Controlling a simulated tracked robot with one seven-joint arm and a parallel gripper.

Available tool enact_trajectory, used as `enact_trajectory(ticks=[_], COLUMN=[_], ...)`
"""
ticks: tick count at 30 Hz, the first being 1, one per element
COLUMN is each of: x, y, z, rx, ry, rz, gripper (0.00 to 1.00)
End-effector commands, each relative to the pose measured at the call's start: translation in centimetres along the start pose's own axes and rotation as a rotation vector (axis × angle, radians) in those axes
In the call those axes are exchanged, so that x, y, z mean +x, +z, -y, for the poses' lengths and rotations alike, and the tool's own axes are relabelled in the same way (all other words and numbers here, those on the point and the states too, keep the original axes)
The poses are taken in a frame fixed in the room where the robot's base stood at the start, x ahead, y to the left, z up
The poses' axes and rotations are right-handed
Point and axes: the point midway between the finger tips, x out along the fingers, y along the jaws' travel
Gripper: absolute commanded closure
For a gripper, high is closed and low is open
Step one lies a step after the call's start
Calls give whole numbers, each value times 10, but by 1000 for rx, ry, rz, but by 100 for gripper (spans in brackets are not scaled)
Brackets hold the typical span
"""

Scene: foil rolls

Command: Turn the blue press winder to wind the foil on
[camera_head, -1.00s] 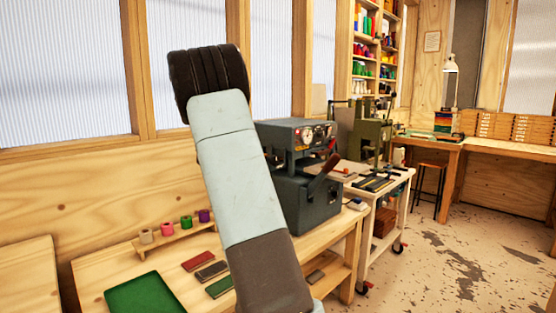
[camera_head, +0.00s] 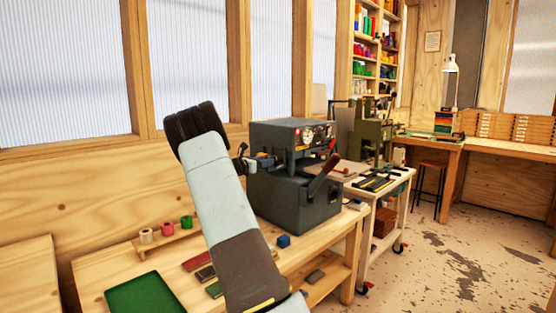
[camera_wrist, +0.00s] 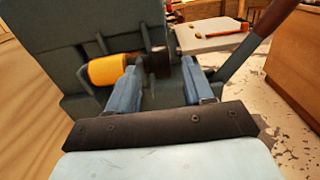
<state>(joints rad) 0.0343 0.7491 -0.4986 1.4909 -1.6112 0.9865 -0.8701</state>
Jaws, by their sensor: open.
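The blue-grey press (camera_head: 295,190) stands on the wooden bench in the head view, with a dial on its front and a lever (camera_head: 324,174) on its right. In the wrist view the press body (camera_wrist: 75,45) fills the upper left, with a yellow foil roll (camera_wrist: 112,70) on it. A dark round piece (camera_wrist: 158,62), perhaps the winder knob, sits just right of the roll. My gripper (camera_wrist: 160,88) is open, its blue fingers apart and pointing at this dark piece. I cannot tell whether they touch it. In the head view my arm hides most of the gripper's surroundings.
The press lever (camera_wrist: 238,60) rises close to the right finger in the wrist view. Coloured rolls (camera_head: 167,228) stand on a rack behind. A cart with a green press (camera_head: 372,137) stands beyond.

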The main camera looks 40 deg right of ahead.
Motion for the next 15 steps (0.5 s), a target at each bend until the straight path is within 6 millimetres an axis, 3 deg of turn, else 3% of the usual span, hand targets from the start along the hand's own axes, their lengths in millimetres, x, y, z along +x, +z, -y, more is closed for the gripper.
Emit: enact_trajectory(ticks=[6, 15], x=[40, 77], y=[0, 0], z=[1, 1], rx=[0, 1], ry=[-3, -1], rz=[0, -1], gripper=[49, 49])
